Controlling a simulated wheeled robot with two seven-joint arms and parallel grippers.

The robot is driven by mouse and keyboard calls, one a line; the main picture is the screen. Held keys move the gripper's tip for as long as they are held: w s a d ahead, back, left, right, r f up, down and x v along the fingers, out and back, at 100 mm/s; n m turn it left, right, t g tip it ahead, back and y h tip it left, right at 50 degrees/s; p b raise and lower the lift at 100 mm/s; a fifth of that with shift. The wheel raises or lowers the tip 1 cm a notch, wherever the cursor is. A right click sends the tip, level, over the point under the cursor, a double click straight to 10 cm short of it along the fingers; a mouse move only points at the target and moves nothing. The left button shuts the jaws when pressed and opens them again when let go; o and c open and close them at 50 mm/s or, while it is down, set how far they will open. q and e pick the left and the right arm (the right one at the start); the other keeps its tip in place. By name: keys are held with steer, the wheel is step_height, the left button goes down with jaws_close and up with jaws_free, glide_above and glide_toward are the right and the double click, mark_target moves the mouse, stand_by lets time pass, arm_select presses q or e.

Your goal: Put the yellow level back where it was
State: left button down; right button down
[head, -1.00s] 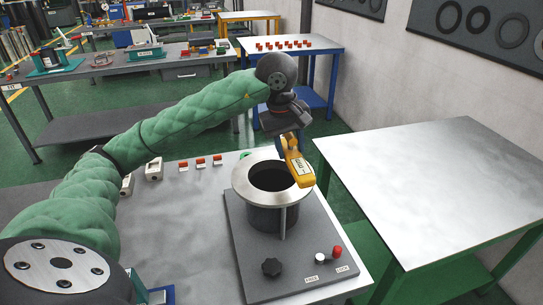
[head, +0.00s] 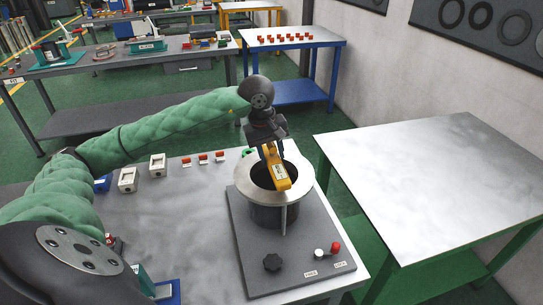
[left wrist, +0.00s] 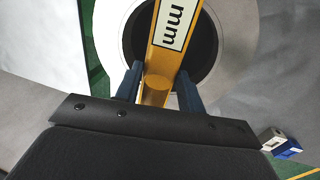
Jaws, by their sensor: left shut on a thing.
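The yellow level (head: 277,172) is held in my left gripper (head: 269,147). In the head view it tilts downward, in front of the opening of the flanged cylinder (head: 245,190). In the left wrist view the yellow level (left wrist: 158,75) runs between the two fingers of my left gripper (left wrist: 158,88), with a white label reading "mm". The cylinder's pale flange ring (left wrist: 222,62) and dark bore show behind it. I cannot tell whether the level touches the flange. My right gripper is not in view.
Two pale blocks (head: 128,179) and several red pieces (head: 203,159) lie behind left. A bare metal table (head: 430,190) stands at right.

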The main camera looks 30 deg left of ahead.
arm_select(q)
steer(key=shift+f+p, duration=0.35)
steer(key=shift+f, duration=0.55)
steer(key=shift+b, duration=0.3)
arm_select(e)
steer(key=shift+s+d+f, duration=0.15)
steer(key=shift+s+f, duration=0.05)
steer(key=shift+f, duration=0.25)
arm_select(q)
steer(key=shift+f, duration=0.1)
steer(key=c, duration=0.9)
jaws_free()
steer(key=shift+o, duration=0.2)
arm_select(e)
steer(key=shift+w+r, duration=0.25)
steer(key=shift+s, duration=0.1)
